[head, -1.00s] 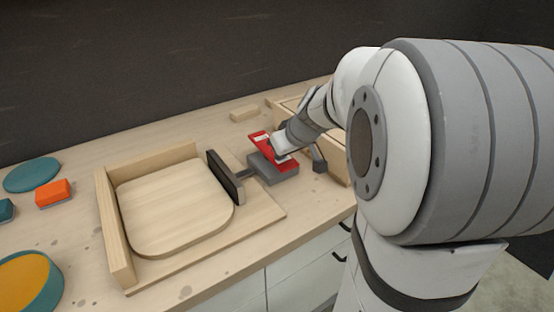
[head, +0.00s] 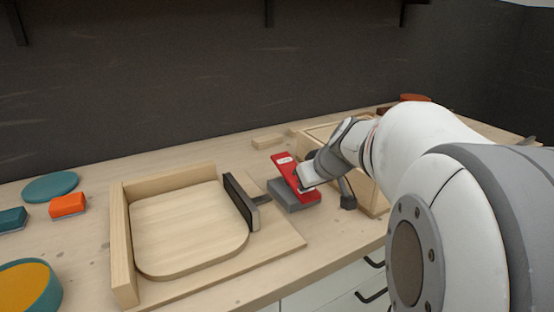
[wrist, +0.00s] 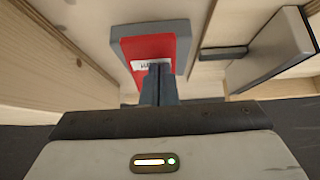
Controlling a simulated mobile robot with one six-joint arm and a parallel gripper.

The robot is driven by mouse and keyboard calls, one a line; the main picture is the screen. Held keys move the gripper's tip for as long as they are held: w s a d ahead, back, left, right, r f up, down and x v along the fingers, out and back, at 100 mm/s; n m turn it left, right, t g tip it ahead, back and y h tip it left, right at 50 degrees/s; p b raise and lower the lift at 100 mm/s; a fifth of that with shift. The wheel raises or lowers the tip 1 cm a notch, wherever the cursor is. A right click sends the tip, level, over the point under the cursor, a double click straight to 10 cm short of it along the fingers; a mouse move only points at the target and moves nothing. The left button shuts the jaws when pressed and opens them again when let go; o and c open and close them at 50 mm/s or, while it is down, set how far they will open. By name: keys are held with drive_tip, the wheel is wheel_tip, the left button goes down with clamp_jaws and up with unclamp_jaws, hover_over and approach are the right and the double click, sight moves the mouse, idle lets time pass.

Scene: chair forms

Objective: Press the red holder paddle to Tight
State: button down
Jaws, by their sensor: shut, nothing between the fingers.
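The red holder paddle (head: 283,163) is tilted up over a grey base block (head: 286,196), with a small white label near its upper end. It also shows in the wrist view (wrist: 150,48), straight ahead of my fingers. My gripper (head: 303,187) is shut and empty, its fingertips over the lower part of the paddle. In the wrist view the closed fingertips (wrist: 160,68) overlap the paddle by the label, whose text I cannot read. Whether they touch it I cannot tell. A dark clamp pad (head: 240,202) on a rod stands beside the pale seat board (head: 190,225).
The seat board lies in a wooden frame (head: 122,245) on the worktop. An orange block (head: 68,205), a teal disc (head: 50,187) and a teal-rimmed bowl (head: 52,295) are at left. A wooden box (head: 368,190) stands close right of the base block.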

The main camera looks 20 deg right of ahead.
idle(0.3)
drive_tip(key=shift+r, duration=0.4)
drive_tip(key=r+p, duration=0.2)
drive_tip(key=r, duration=0.1)
drive_tip(key=shift+s, duration=0.4)
drive_tip(key=p+v, duration=0.1)
drive_tip(key=v, duration=0.9)
drive_tip(key=shift+s+d+f, duration=0.2)
drive_tip(key=shift+s+d, duration=0.05)
drive_tip(key=shift+s, duration=0.15)
drive_tip(key=shift+a+p, duration=0.1)
drive_tip(key=shift+p, duration=0.2)
drive_tip(key=s+a+m+g+h+p, duration=0.1)
drive_tip(key=s+a+g+p, duration=0.4)
drive_tip(key=s+a+p, duration=0.6)
drive_tip(key=s+m+p, duration=0.1)
drive_tip(key=p, duration=0.5)
drive_tip(key=shift+s+a+r, duration=0.2)
drive_tip(key=shift+a+r, duration=0.2)
